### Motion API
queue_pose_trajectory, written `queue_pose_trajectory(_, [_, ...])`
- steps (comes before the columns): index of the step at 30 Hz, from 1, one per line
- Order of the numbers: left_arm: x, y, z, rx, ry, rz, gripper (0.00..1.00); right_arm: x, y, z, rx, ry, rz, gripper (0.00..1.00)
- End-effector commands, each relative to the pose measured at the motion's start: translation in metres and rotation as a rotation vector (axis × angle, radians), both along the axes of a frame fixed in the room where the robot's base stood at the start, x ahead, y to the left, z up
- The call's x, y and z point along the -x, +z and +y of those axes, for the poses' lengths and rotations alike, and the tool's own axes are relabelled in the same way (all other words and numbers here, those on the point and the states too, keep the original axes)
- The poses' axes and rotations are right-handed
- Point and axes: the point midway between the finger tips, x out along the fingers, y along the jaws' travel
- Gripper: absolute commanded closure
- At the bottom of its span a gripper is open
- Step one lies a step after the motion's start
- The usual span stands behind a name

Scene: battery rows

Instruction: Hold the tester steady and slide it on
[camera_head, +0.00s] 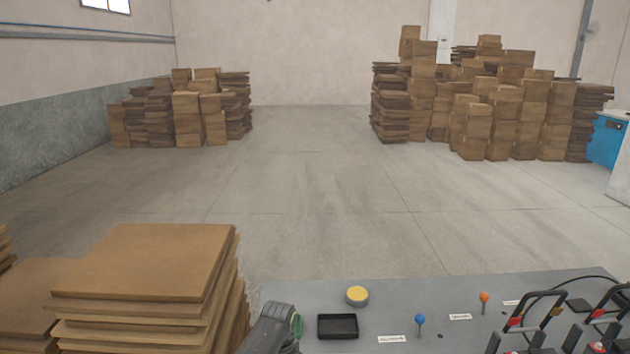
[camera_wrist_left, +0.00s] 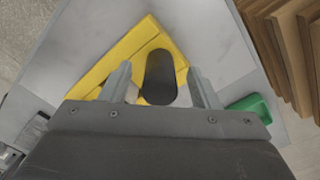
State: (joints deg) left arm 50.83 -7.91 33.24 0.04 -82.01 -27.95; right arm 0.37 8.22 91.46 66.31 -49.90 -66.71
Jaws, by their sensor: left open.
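In the left wrist view a yellow body (camera_wrist_left: 137,40) lies on the grey table, with a dark, round-ended part (camera_wrist_left: 160,76) standing out on it. It may be the tester; I cannot be sure. My left gripper (camera_wrist_left: 160,70) is open, its two fingers on either side of the dark part with gaps visible. Whether they are level with it in height I cannot tell. In the head view my dark left arm (camera_head: 270,328) shows at the table's left edge, and the yellow body is not visible there. My right gripper is not in view.
A green object (camera_wrist_left: 250,108) lies right of the fingers. On the table (camera_head: 300,290) stand a black tray (camera_head: 337,326), a yellow disc (camera_head: 357,296), a blue-topped pin (camera_head: 420,320), an orange-topped pin (camera_head: 484,298), and black-handled items (camera_head: 513,322) with cables at right. Stacked cardboard (camera_head: 145,260) stands left.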

Motion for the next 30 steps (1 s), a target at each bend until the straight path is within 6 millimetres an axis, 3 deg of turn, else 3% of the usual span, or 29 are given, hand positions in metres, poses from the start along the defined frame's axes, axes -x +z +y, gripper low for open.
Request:
queue_pose_trajectory(8, [-0.001,0.020,0.000,0.001,0.000,-0.001,0.44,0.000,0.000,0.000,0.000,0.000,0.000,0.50])
queue_pose_trajectory(24, [-0.001,0.110,0.000,0.000,0.000,-0.003,0.44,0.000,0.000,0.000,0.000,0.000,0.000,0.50])
queue_pose_trajectory(30, [-0.001,0.119,0.000,0.000,0.000,0.000,0.44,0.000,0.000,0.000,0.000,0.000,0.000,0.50])
